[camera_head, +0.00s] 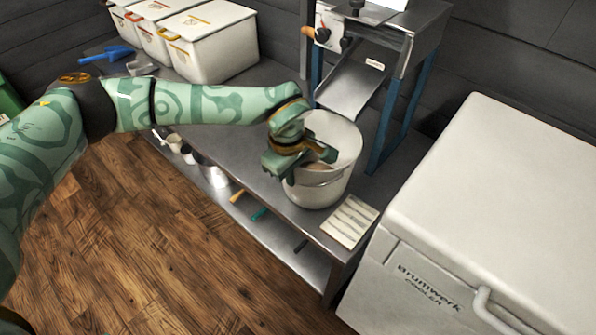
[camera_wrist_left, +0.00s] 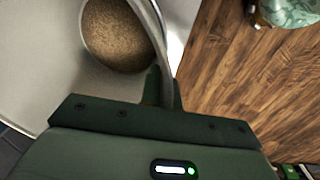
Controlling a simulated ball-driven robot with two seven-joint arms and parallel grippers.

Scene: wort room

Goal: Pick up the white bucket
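The white bucket (camera_head: 318,190) stands upright on the steel bench (camera_head: 250,172), near its front right part. In the left wrist view the bucket's pale inside wall (camera_wrist_left: 40,60) fills the left side, and brown grain (camera_wrist_left: 115,38) shows in it. My left gripper (camera_head: 300,158) is at the bucket's near left rim and hides part of the opening. In the left wrist view its fingers (camera_wrist_left: 164,92) sit close together with the bucket wall between them, and it looks shut on the rim. My right gripper is not in view.
A mill on a blue-legged stand (camera_head: 392,95) rises right behind the bucket, its chute sloping towards it. White bins (camera_head: 210,45) and a blue scoop (camera_head: 108,54) stand further left.

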